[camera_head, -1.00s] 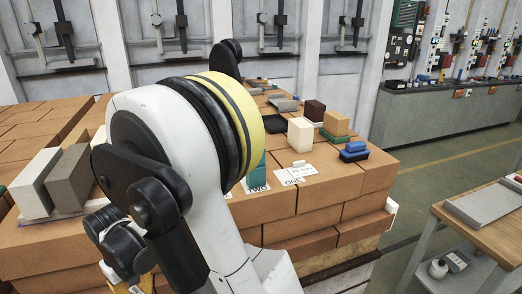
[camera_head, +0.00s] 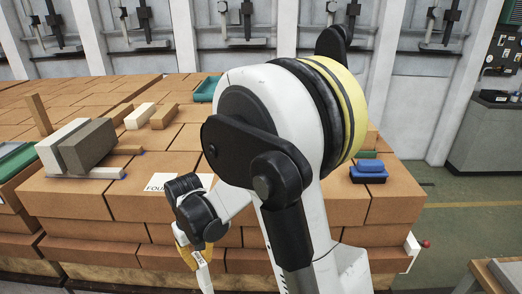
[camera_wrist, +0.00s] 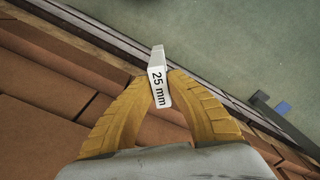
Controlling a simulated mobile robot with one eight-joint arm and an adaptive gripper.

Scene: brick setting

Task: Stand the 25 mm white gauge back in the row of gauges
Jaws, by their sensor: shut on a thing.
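My gripper (camera_wrist: 158,95) has its two yellow fingers shut on a white gauge (camera_wrist: 157,62) marked "25 mm". In the head view my gripper (camera_head: 190,254) hangs low in front of the brick stack's front face, and the white gauge (camera_head: 204,277) points down from it. The gauge is clear of the bricks, as far as I can tell. A white block (camera_head: 62,143) and a grey block (camera_head: 88,146) stand side by side on a thin grey plate at the left of the stack. I cannot tell which things form the row of gauges; my arm hides the middle of the stack.
A cream block (camera_head: 140,116) and a brown block (camera_head: 163,117) lie farther back. A blue brush-like thing (camera_head: 368,172) lies at the right end. Open floor (camera_head: 470,215) lies to the right.

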